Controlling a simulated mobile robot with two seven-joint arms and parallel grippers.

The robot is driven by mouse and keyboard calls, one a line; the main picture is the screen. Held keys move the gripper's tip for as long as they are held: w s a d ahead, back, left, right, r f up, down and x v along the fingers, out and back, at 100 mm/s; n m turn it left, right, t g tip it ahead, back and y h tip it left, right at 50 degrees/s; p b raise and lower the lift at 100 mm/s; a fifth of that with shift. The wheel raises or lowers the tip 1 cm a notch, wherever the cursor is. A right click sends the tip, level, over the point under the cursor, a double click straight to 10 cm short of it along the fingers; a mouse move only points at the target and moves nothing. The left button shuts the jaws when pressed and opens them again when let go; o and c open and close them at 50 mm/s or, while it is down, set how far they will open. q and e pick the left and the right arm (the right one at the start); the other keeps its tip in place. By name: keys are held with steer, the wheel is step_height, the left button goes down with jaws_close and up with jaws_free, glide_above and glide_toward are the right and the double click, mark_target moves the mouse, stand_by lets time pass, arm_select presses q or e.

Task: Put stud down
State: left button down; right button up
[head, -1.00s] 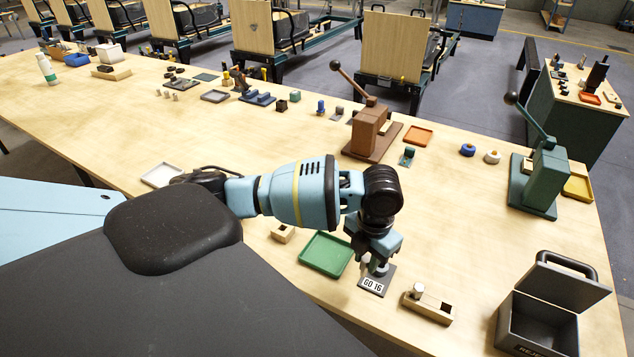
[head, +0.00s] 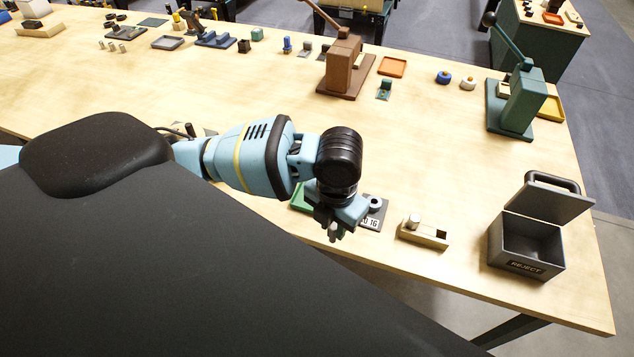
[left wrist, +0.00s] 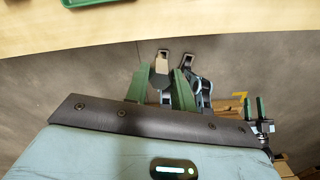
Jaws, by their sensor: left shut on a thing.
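My left gripper (head: 335,222) is above the table's near edge, just left of the GO 16 gauge plate (head: 372,222), with its fingers pointing down. It is shut on the stud, a small grey piece (head: 332,237) mostly hidden at the fingertips. In the left wrist view the two green fingers (left wrist: 161,88) stand close around a narrow piece that is hard to make out. The gauge's ring (head: 375,203) shows empty. The green tray (head: 300,198) is largely hidden behind the gripper. My right gripper is not in view.
A wooden block (head: 424,236) with a silver cylinder and a dark hole stands right of the gauge. The open grey REJECT box (head: 525,268) is further right. Brown (head: 345,72) and green (head: 520,100) lever presses stand behind. The middle of the table is clear.

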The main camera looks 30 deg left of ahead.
arm_select(q)
steer(key=shift+w+a+f, duration=0.8)
steer(key=shift+w+a, duration=1.05)
steer(key=shift+w+a+f, duration=0.85)
steer(key=shift+w+a, duration=0.95)
steer(key=shift+w, duration=0.05)
steer(key=shift+w+a+f, duration=0.8)
steer(key=shift+w+a, duration=1.05)
steer(key=shift+f, duration=0.1)
steer(key=shift+f, duration=0.15)
steer(key=c, duration=1.2)
jaws_free()
step_height(320, 180, up, 12)
steer(key=shift+r, duration=0.2)
